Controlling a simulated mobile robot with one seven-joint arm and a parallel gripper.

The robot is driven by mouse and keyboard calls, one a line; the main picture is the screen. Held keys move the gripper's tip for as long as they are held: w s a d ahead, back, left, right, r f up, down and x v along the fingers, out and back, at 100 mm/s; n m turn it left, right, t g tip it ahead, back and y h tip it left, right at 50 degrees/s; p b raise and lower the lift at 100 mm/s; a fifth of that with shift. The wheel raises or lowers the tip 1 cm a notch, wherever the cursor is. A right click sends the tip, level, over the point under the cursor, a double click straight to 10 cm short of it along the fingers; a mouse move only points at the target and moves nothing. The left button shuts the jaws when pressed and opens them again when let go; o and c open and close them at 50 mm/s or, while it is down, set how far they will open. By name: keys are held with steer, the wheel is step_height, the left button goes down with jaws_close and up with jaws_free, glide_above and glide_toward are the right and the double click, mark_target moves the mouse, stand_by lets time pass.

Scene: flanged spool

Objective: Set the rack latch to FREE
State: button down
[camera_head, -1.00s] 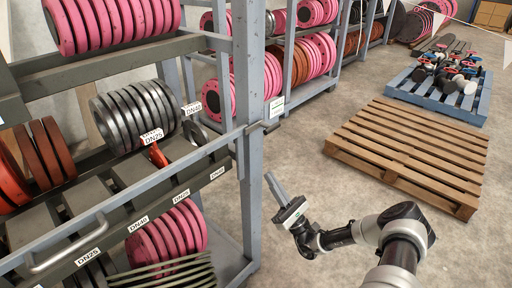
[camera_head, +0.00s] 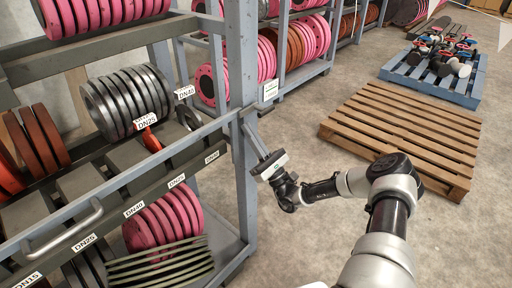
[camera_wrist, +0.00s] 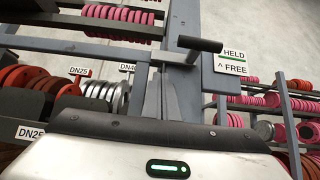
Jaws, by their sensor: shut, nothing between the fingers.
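The rack latch shows in the wrist view as a dark round handle (camera_wrist: 203,45) sticking out sideways to the right from the blue-grey rack post (camera_head: 240,70). Beside its right end is a white label (camera_wrist: 231,62) reading HELD above and FREE below, with a small arrow by FREE; the handle is nearer the HELD line. The label also shows in the head view (camera_head: 270,91). My gripper (camera_head: 249,130) is shut and empty. In the wrist view its fingers (camera_wrist: 161,82) point up, just below and left of the handle, apparently apart from it.
The rack's sloped front rail and a drawer with a bar handle (camera_head: 60,235) lie left of my gripper. Grey, red and pink flanges fill the shelves. A wooden pallet (camera_head: 400,135) lies on open floor to the right, with a blue pallet (camera_head: 435,80) behind.

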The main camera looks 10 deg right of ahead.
step_height(320, 180, up, 2)
steer(key=shift+r, duration=0.1)
stand_by(0.4)
